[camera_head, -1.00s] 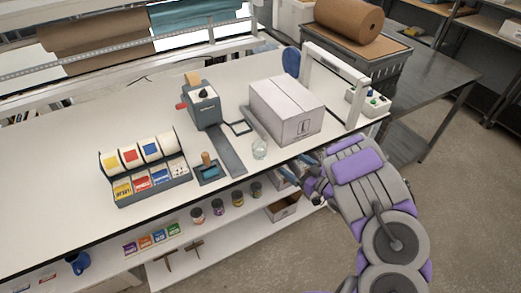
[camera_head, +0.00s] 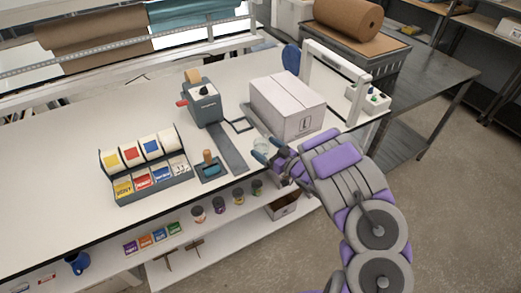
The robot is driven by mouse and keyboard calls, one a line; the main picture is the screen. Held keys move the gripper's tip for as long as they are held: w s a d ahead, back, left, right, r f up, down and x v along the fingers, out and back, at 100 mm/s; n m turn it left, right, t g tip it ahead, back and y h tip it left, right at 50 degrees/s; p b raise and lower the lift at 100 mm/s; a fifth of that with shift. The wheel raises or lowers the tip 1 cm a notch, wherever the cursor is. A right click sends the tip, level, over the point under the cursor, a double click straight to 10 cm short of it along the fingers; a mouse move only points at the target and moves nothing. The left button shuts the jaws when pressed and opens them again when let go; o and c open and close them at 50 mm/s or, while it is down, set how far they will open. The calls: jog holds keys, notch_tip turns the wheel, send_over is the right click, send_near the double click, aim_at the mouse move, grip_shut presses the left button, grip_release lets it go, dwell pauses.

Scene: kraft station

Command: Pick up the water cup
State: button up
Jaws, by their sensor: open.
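The clear water cup (camera_head: 260,146) stands on the white table near its front edge, in front of the cardboard box. My gripper (camera_head: 263,149) is at the cup, reaching in from the right.
The white carton (camera_head: 290,108) stands just behind the cup. A grey tape dispenser (camera_head: 203,103) and a stamp on its pad (camera_head: 209,167) are to the left, with a label roll rack (camera_head: 145,170) further left. A shelf with several small jars lies below.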

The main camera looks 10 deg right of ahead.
aim_at(256, 140)
jog(key=shift+d+b+x, duration=0.25)
jog(key=shift+b+x, duration=0.2)
jog(key=shift+x, duration=2)
jog(key=shift+w+a+r, duration=0.15)
jog(key=shift+c, duration=1.2)
jog(key=c, duration=0.9)
jog(key=shift+o, duration=0.2)
jog(key=shift+r, duration=0.15)
jog(key=shift+r+p, duration=0.45)
jog(key=shift+r, duration=1.05)
jog(key=shift+s+d+r, duration=0.2)
jog(key=s+d, duration=0.2)
jog(key=s, duration=0.5)
jog(key=s+d+r+p, duration=0.1)
jog(key=s+d, duration=0.2)
jog(key=s, duration=0.4)
jog(key=shift+s+d, duration=0.15)
jog(key=shift+s, duration=0.05)
jog(key=shift+s+r, duration=0.1)
jog(key=shift+r, duration=0.05)
